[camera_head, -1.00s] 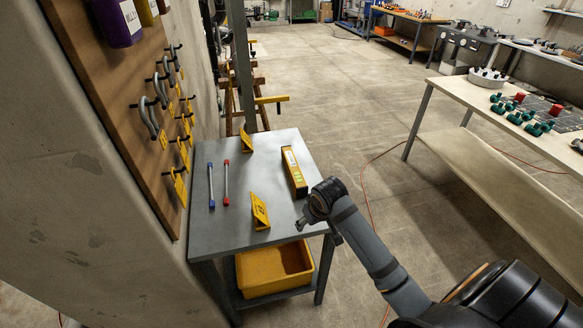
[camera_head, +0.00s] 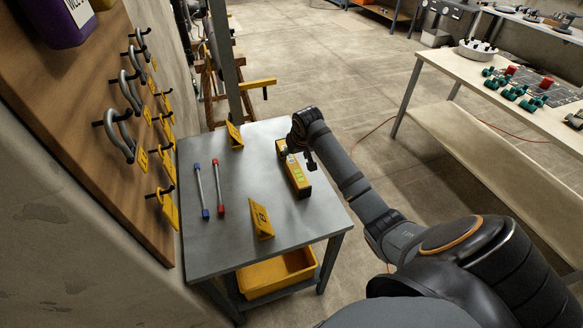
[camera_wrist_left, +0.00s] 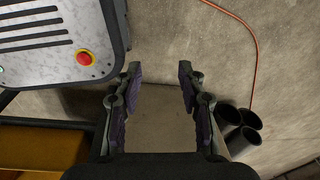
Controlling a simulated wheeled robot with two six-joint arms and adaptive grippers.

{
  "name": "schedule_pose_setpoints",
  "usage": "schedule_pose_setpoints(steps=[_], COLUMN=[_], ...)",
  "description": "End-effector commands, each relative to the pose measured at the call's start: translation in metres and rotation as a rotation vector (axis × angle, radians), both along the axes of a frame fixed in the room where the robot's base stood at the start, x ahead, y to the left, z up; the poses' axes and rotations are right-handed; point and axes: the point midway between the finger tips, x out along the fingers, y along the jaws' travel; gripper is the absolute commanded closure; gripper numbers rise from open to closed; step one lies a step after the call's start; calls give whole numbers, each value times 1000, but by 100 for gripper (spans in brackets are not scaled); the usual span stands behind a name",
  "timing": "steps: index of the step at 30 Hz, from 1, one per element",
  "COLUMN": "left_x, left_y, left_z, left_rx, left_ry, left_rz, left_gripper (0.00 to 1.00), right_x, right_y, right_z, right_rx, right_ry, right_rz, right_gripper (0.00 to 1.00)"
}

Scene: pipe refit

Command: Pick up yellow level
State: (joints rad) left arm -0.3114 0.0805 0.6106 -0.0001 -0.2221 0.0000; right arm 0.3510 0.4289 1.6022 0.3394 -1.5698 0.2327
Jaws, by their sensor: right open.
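The yellow level (camera_head: 294,170) lies on the grey metal table (camera_head: 225,251) near its right edge, its long side pointing away from me. My right gripper (camera_head: 303,162) comes in from the right and is open above the far half of the level. Whether its fingers touch the level cannot be told. My left gripper (camera_wrist_left: 157,95) shows only in the left wrist view, with its fingers wide apart and nothing between them.
A yellow bin (camera_head: 276,273) sits below.

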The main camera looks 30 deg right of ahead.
Motion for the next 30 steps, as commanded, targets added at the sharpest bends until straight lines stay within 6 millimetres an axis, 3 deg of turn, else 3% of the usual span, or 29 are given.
schedule_pose_setpoints(steps=[5, 9, 14, 21, 23, 30], left_x=[14, 25, 21, 16, 16, 14], left_y=[0, -1, -1, -1, -1, -1], left_z=[2, 9, 9, 8, 8, 8], left_rx=[-1, -1, -1, -1, -1, -2], left_ry=[-20, -38, -33, -25, -24, -21], left_rz=[-1, -2, -2, -1, -1, -1], left_gripper=[60, 60, 60, 60, 60, 60], right_x=[2, 11, 19, 21, 21, 21], right_y=[0, 2, 0, -1, -1, -1], right_z=[-5, -25, -47, -51, -51, -51], right_rx=[1, 4, 1, -1, -1, -1], right_ry=[-1, 2, 1, -2, -2, -1], right_rz=[0, 0, 1, 2, 2, 1], right_gripper=[34, 34, 34, 34, 39, 72])
